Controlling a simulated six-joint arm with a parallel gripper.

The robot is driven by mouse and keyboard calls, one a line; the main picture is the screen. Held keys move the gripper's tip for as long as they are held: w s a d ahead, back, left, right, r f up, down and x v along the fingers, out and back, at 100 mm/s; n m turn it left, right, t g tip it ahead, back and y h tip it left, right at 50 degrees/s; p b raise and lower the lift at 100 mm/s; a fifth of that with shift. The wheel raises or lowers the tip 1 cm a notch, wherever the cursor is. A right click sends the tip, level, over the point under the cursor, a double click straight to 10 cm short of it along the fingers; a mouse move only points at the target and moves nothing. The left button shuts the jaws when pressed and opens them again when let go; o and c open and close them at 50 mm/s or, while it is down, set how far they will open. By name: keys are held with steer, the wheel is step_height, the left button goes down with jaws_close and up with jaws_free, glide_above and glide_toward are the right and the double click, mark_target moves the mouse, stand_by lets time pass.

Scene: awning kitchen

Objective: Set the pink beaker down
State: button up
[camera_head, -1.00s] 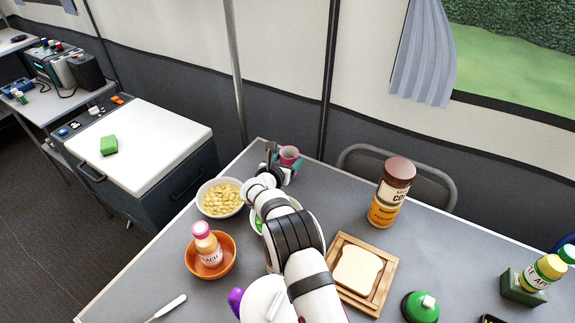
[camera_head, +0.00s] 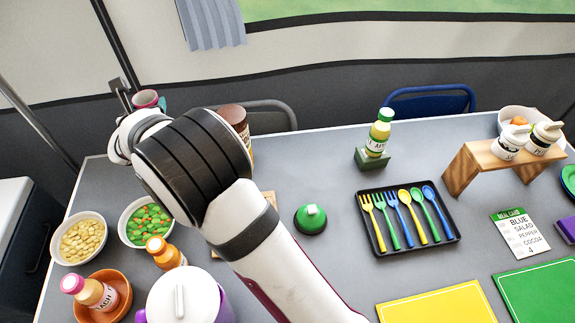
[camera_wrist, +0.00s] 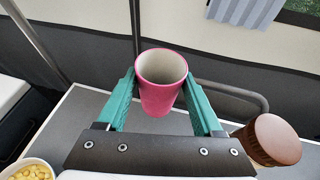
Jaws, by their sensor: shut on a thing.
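The pink beaker (camera_wrist: 161,90) is upright and open at the top between the two green fingers of my gripper (camera_wrist: 160,84) in the wrist view. My gripper is shut on it, one finger on each side. In the head view, the beaker (camera_head: 146,98) shows at the upper left, over the far edge of the grey table (camera_head: 310,165). It looks held in the air; its base is hidden by my arm there. I see no contact between beaker and table.
A brown-lidded jar (camera_wrist: 272,139) stands right of my gripper. Left and nearer are a yellow-filled bowl (camera_head: 79,239) and a green-and-orange-filled bowl (camera_head: 146,223). A cutlery tray (camera_head: 408,219) and a wooden stand (camera_head: 500,160) are farther right.

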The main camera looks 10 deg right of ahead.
step_height(320, 180, up, 11)
steer(key=s+d+m+g+h, duration=0.15)
steer(key=d+m+h, duration=0.7)
steer(key=d, duration=1.85)
steer(key=s+d+m+g+h, duration=0.35)
steer(key=s+d, duration=0.45)
steer(key=d, duration=0.3)
steer(key=s+d+m+g+h, duration=0.35)
steer(key=s+d, duration=0.35)
steer(key=d, duration=0.5)
step_height(320, 180, down, 18)
steer(key=shift+y, duration=0.25)
steer(key=w+a+f, duration=0.2)
steer(key=a+f, duration=0.1)
steer(key=w+a+f, duration=0.5)
steer(key=a+f, duration=0.1)
steer(key=f, duration=0.1)
steer(key=shift+w+a+f, duration=0.1)
steer(key=shift+w, duration=0.2)
steer(key=shift+f, duration=0.4)
